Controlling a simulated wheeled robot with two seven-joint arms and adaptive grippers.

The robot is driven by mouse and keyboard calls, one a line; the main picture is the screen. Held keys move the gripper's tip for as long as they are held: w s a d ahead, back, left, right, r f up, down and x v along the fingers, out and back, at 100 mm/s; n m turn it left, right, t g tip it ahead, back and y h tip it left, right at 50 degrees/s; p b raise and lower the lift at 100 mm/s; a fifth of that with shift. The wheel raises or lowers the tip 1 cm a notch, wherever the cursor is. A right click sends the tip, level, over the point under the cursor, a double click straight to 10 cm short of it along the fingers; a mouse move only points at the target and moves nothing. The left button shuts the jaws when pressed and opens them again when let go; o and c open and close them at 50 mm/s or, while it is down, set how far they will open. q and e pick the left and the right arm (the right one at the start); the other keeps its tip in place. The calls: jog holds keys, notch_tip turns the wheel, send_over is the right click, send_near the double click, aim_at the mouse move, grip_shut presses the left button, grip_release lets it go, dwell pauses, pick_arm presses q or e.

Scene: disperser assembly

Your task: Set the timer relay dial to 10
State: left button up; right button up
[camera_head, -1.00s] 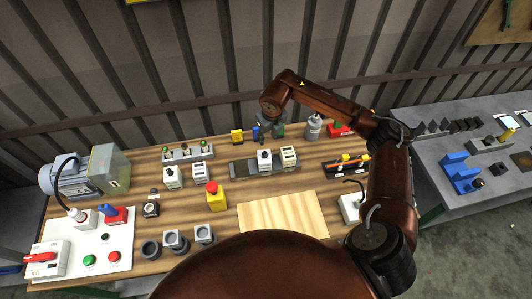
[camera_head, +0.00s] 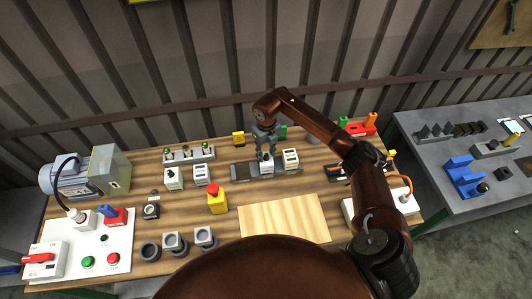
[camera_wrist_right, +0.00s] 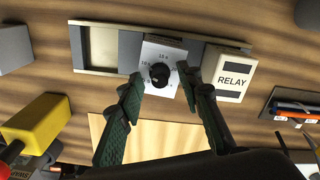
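The timer relay is a white module (camera_wrist_right: 176,50) with a black round dial (camera_wrist_right: 160,75) and a printed scale, on a grey rail. In the head view the timer relay (camera_head: 266,168) is partly hidden under my right gripper (camera_head: 266,149). In the right wrist view my right gripper (camera_wrist_right: 161,84) is open, its two green fingers pointing at the module with the dial between their tips. Whether a finger touches it cannot be told. The dial's exact setting is too small to read. My left gripper is not in view.
A white module marked RELAY (camera_wrist_right: 232,74) stands close on the right of the timer. The rail (camera_wrist_right: 92,28) has bare room on the left. A yellow emergency-stop box (camera_head: 217,203) stands front left. A bare light wooden board (camera_head: 284,217) lies in front.

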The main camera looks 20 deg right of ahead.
jog(key=shift+c, duration=0.6)
grip_shut()
jog(key=shift+m, duration=0.5)
jog(key=shift+o, duration=0.6)
grip_release()
